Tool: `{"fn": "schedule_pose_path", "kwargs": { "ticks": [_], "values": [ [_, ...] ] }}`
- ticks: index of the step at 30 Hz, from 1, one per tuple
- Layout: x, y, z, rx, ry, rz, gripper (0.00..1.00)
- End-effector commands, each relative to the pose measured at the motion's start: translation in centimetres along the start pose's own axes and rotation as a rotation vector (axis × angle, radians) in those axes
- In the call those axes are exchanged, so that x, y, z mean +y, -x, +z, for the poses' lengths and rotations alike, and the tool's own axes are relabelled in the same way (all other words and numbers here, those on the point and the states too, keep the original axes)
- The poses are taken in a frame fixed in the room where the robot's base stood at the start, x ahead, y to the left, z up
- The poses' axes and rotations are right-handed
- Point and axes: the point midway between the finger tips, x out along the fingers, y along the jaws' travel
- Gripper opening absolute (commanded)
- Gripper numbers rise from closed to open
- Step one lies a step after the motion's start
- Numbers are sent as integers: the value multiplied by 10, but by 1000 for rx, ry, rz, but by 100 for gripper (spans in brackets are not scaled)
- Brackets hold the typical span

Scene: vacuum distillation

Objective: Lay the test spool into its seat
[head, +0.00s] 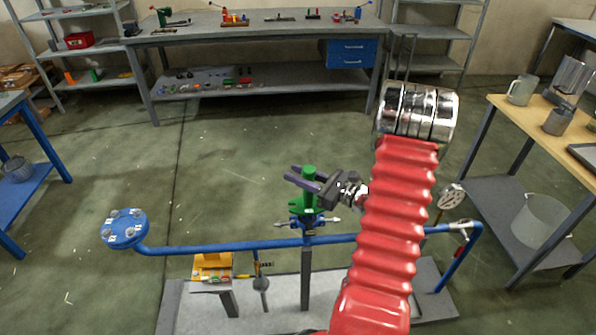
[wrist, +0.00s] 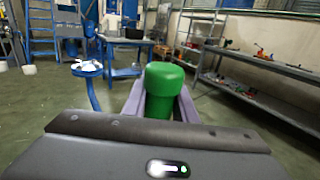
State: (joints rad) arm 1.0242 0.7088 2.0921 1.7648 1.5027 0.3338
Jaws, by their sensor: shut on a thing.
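The green test spool (head: 308,198) stands upright above the middle of the blue pipe (head: 272,245) in the head view. My gripper (head: 298,177) reaches in from the right, with its purple fingers around the spool's upper part. It is shut on the spool. In the wrist view the spool's rounded green top (wrist: 164,78) shows between the fingers. The spool's lower end is at the blue fitting (head: 309,224) with side handles on the grey post. I cannot tell whether it rests in this fitting or hovers just above it. The gripper body hides its lower part in the wrist view.
A round blue flange (head: 125,229) ends the pipe at left. A pressure gauge (head: 451,196) stands near its right end. A yellow block (head: 211,267) sits on a small stand in front. A wooden-topped table (head: 545,125) is at right, and a grey workbench (head: 270,30) stands behind. Floor between is clear.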

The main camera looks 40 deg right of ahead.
Motion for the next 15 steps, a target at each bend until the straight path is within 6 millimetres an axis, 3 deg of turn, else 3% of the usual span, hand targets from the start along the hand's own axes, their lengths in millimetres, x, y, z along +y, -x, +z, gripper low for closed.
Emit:
{"fn": "schedule_pose_path", "kwargs": {
  "ticks": [15],
  "values": [
    [-1,0,-25,-4,1,0,0]
  ]
}}
